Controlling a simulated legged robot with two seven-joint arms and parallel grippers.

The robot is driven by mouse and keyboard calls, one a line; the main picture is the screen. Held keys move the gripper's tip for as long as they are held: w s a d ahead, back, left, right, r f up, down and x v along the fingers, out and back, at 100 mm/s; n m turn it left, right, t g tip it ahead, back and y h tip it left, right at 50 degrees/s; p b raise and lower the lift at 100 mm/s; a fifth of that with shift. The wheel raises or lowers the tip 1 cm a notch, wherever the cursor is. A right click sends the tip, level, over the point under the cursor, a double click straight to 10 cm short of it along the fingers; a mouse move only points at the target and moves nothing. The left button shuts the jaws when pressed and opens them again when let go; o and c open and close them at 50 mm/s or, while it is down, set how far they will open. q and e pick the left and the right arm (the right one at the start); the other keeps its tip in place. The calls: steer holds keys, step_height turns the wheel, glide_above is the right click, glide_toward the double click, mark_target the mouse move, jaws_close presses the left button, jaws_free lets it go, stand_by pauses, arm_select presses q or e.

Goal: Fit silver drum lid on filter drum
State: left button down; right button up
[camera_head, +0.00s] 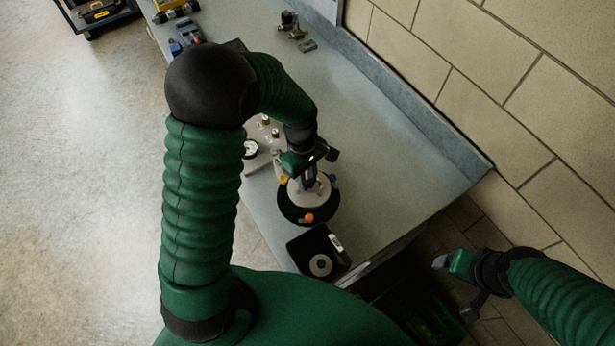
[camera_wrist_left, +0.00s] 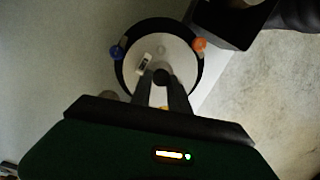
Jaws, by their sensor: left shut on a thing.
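The silver drum lid (camera_head: 296,196) is a pale round disc over the black filter drum (camera_head: 308,217) near the bench's front end. In the left wrist view the lid (camera_wrist_left: 180,62) lies within the drum's dark ring (camera_wrist_left: 129,79), with a dark knob at its middle. Orange and blue knobs stand around the rim. My left gripper (camera_head: 309,183) is above the drum and shut on the lid's knob; its fingers (camera_wrist_left: 162,88) also show in the left wrist view. Whether the lid is fully seated cannot be told. My right gripper (camera_head: 456,290) is off the bench, its fingers apart and empty.
A black box (camera_head: 318,252) with a round silver piece in it stands just in front of the drum. A plate with a gauge (camera_head: 251,149) and fittings lies to the left. Small metal parts (camera_head: 292,27) lie farther back. The bench's right side is clear up to the wall.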

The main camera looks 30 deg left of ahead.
arm_select(q)
steer(key=shift+f, duration=0.65)
steer(key=shift+a, duration=0.15)
steer(key=shift+f, duration=0.1)
stand_by(0.4)
steer(key=shift+f+b, duration=0.8)
steer(key=shift+f, duration=0.3)
steer(key=shift+f, duration=0.15)
steer(key=shift+f, duration=0.3)
